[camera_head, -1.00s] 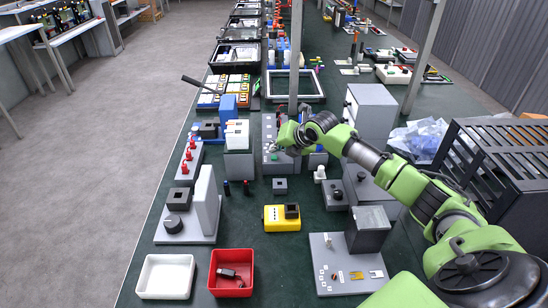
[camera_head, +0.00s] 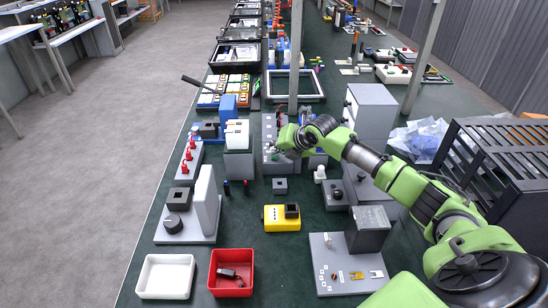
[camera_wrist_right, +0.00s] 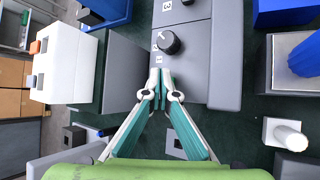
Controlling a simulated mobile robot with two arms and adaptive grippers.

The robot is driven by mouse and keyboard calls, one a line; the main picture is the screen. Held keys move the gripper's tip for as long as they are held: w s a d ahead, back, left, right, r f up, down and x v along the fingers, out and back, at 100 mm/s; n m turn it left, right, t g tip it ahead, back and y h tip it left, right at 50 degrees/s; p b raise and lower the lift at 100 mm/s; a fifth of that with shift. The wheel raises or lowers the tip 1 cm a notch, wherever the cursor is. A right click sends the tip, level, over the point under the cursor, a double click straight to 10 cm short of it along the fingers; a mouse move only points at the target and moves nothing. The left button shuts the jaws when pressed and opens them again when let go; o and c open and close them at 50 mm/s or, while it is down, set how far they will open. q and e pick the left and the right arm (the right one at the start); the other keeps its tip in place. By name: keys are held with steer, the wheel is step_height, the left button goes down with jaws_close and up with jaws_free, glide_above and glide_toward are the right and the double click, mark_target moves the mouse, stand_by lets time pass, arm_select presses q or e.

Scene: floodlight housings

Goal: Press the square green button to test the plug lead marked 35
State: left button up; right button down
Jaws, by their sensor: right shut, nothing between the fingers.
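My right gripper (camera_head: 284,151) is over the grey panel box (camera_head: 268,124) in the middle of the bench. In the right wrist view its fingers (camera_wrist_right: 162,87) are together and empty, with the tips at the near edge of the grey box (camera_wrist_right: 190,68). A black round knob (camera_wrist_right: 168,42) stands on that box just beyond the tips, beside small printed labels. One label reads 3. I cannot make out a square green button or a mark 35 now; my gripper hides part of the panel in the head view. My left gripper is not in view.
A yellow box (camera_head: 281,224) sits in front. A red tray (camera_head: 231,291) holding a dark object and an empty white tray (camera_head: 166,276) are at the near left. A grey box with a knob (camera_head: 335,195) stands right of centre. Bare green bench lies around the yellow box.

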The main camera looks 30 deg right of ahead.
mark_target(276, 158)
steer(key=shift+f, duration=0.45)
stand_by(0.4)
steer(key=shift+r+p, duration=0.75)
steer(key=shift+r, duration=0.15)
step_height(276, 158, up, 5)
steer(key=p, duration=0.4)
steer(key=shift+p, duration=0.3)
stand_by(0.4)
